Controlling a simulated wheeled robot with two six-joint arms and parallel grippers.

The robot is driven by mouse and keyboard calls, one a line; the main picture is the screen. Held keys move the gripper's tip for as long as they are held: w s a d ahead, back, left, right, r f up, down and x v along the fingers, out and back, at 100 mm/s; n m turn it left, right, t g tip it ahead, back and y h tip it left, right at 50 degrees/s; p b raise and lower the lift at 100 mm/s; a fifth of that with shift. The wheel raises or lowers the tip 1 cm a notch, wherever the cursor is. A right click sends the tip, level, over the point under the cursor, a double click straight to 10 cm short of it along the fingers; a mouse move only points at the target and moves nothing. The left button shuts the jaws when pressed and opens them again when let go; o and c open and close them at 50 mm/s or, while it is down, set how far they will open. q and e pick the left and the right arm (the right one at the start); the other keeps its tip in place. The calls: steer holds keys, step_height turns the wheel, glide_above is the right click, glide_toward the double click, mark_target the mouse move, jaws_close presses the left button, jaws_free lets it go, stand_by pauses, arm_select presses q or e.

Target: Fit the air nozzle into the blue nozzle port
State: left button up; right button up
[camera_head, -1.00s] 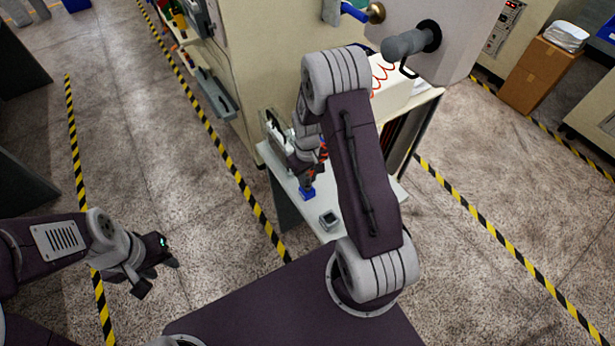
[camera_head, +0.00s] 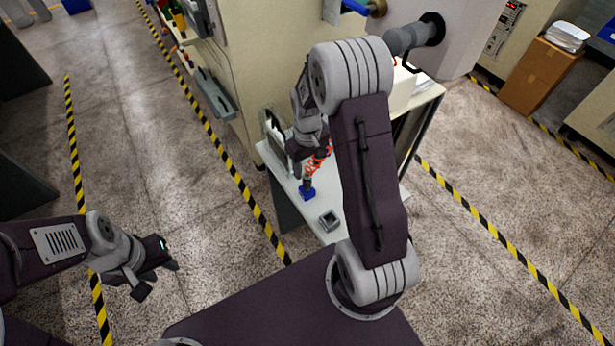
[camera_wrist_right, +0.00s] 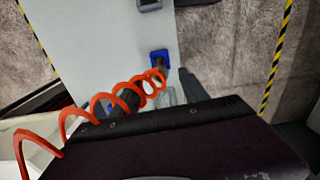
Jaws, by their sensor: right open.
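The blue nozzle port (camera_head: 307,193) sits on the pale table near its left edge. The dark air nozzle (camera_head: 308,182) stands roughly upright at the port, its lower end apparently inside; the exact depth cannot be seen. In the right wrist view the nozzle (camera_wrist_right: 162,67) meets the blue port (camera_wrist_right: 160,54), and an orange coiled hose (camera_wrist_right: 103,102) runs from it to the lower left. My right gripper (camera_wrist_right: 158,86) is open, its fingers apart on either side of the hose and back from the nozzle. My left gripper (camera_head: 160,279) is open and empty over the floor.
A beige machine (camera_head: 260,70) rises behind the table. My right arm hides part of the table. Striped floor tape runs on both sides.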

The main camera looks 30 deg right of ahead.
steer(key=shift+r, duration=1.45)
